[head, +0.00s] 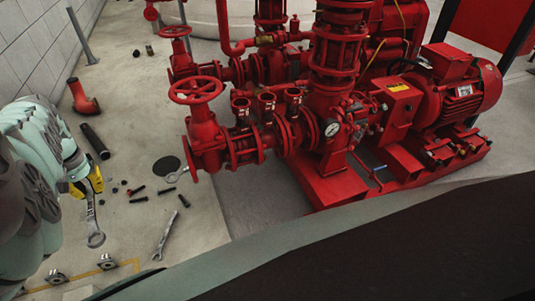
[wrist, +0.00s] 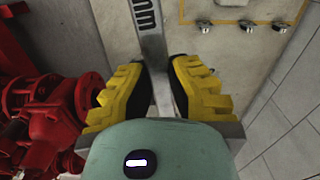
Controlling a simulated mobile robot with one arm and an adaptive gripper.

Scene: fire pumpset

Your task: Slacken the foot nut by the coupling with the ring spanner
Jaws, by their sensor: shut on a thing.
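My gripper (head: 88,186) hangs over the floor at the left of the head view. Its yellow fingers are shut on a grey spanner, whose ring end (head: 95,239) points down. In the wrist view the spanner's flat shank (wrist: 148,35) passes between the fingertips (wrist: 158,85) and runs out of the top edge. The red pumpset, with its motor (head: 460,90) and base frame (head: 435,178), stands well to the right, apart from my gripper. The foot nut and the coupling are too small or hidden to make out.
A second spanner (head: 164,237) lies on the floor, with several dark bolts (head: 138,190) near a round black cover (head: 166,166). A black tube (head: 95,141) and a red pipe elbow (head: 83,96) lie further back. A red handwheel valve (head: 196,90) juts toward my arm.

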